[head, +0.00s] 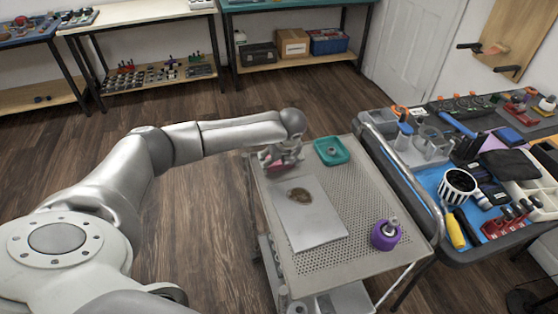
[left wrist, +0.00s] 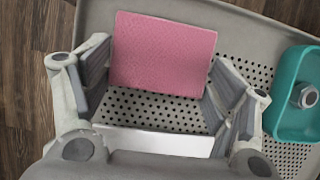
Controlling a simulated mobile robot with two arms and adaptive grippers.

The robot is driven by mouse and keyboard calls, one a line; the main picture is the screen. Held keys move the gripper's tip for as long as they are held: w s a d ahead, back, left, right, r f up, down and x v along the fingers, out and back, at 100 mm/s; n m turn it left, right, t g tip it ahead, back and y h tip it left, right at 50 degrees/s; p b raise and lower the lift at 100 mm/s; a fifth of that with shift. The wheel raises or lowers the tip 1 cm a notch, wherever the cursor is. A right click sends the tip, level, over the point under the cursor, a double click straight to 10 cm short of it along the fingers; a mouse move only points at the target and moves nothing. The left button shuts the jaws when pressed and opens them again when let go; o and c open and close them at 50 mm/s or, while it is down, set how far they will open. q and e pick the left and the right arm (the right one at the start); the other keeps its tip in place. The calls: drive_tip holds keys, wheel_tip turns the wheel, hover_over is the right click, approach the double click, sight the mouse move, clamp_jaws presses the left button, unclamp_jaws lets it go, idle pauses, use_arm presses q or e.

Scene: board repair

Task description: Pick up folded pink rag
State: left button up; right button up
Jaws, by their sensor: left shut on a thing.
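The folded pink rag (left wrist: 163,55) is a flat, textured pink rectangle at the far left end of the perforated metal cart top (head: 355,206). In the head view only a small part of the rag (head: 276,167) shows below my left gripper (head: 283,160). In the left wrist view my left gripper (left wrist: 160,88) has its fingers on either side of the rag, and it is shut on it. I cannot tell whether the rag is clear of the cart. My right gripper is not in view.
A pale board (head: 320,224) with a brown patch lies close in front. A teal dish (head: 344,145) holding a metal nut stands right of the gripper. A crowded tool cart (head: 430,208) is further right.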

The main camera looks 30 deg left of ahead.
sight(280, 162)
use_arm(q)
drive_tip(key=shift+r, duration=0.45)
wheel_tip(280, 162, up, 2)
drive_tip(key=shift+w+r, duration=0.1)
drive_tip(key=shift+r, duration=0.1)
drive_tip(key=s+a+r, duration=0.1)
drive_tip(key=s+r, duration=0.8)
drive_tip(key=s, duration=0.5)
drive_tip(key=shift+a+r, duration=0.25)
drive_tip(key=shift+r, duration=0.15)
drive_tip(key=shift+o, duration=0.4)
